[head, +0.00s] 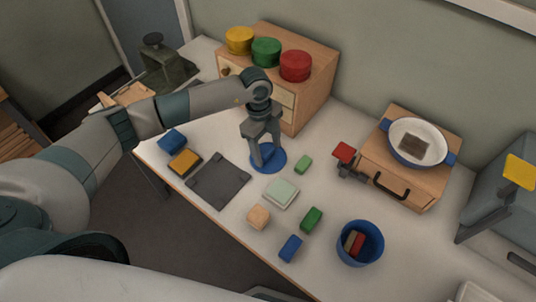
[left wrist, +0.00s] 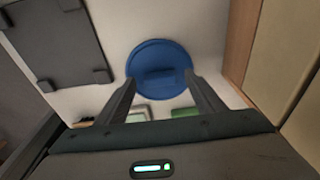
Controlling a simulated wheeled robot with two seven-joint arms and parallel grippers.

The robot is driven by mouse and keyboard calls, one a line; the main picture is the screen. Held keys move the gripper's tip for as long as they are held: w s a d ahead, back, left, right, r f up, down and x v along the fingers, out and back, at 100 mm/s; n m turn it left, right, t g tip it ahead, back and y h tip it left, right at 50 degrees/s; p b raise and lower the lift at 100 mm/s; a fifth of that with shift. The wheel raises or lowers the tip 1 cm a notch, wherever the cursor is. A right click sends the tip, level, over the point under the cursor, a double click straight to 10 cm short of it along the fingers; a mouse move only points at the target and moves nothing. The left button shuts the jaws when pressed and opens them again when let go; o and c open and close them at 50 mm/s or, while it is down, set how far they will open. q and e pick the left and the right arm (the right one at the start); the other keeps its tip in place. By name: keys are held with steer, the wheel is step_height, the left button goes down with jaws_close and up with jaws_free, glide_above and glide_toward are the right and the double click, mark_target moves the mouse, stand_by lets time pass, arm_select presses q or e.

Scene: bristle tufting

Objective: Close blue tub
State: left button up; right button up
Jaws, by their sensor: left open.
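The blue tub (head: 360,255) stands uncovered at the table's front right, with reddish and green blocks (head: 354,242) inside. A round blue lid (head: 277,165) lies flat on the table, left of and behind the tub. In the left wrist view the lid (left wrist: 160,52) shows a raised bar-shaped grip (left wrist: 158,75) across it. My left gripper (head: 266,157) points down over the lid. Its open fingers (left wrist: 160,82) are on either side of the grip, and I cannot tell whether they touch it. My right gripper is not in view.
Green blocks, a pale green square (head: 281,191), a tan block (head: 258,217) and a blue block (head: 290,248) lie between lid and tub. A dark tray (head: 217,181) is to the left. Wooden drawers (head: 314,95) and a wooden box (head: 408,175) stand behind.

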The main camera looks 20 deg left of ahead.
mark_target(269, 152)
arm_select(q)
steer(key=c, duration=1.1)
steer(key=shift+c, duration=0.2)
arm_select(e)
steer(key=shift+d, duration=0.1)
arm_select(q)
steer(key=shift+r, duration=0.1)
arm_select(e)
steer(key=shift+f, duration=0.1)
